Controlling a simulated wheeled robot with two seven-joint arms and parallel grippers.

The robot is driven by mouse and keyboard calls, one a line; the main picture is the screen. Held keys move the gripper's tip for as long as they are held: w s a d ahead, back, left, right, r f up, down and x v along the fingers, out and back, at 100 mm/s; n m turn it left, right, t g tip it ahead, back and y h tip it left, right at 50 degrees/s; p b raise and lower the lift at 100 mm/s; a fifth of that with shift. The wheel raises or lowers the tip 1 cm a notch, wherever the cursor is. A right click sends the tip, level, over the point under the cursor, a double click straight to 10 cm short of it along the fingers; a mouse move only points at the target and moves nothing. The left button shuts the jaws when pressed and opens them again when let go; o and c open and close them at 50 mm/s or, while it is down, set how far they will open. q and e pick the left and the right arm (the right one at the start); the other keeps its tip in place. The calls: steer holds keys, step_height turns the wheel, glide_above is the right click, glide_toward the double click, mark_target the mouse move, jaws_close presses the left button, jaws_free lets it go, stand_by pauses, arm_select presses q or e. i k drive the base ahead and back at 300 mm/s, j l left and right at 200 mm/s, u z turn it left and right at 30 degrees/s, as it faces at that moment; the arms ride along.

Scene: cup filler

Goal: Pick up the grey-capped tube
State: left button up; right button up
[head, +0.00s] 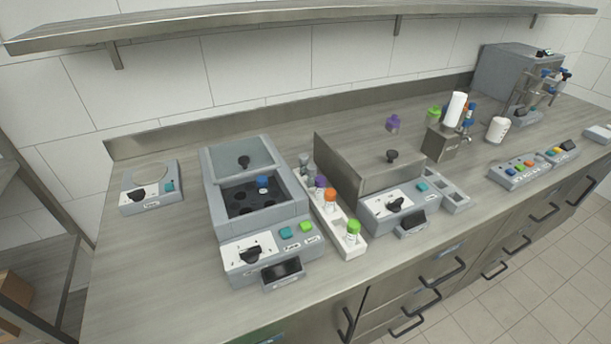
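The grey-capped tube (304,160) stands at the far end of a narrow white tube rack (334,232) on the counter. Its body below the cap is partly hidden, and I cannot make out its details at this size. In the same rack, nearer to me, stand a purple-capped tube (321,183), an orange-capped tube (330,195) and, at the near end, a green-capped tube (353,229). Neither of my grippers is in view.
Left of the rack is a grey centrifuge (232,245) with its lid up and a blue-capped tube (262,183) inside. A small shaker (150,195) stands far left. A shelf (300,18) hangs above.

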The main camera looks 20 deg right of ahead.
mark_target(311, 169)
steer(key=l+z, duration=0.3)
steer(key=l, duration=0.95)
steer(key=i, duration=0.05)
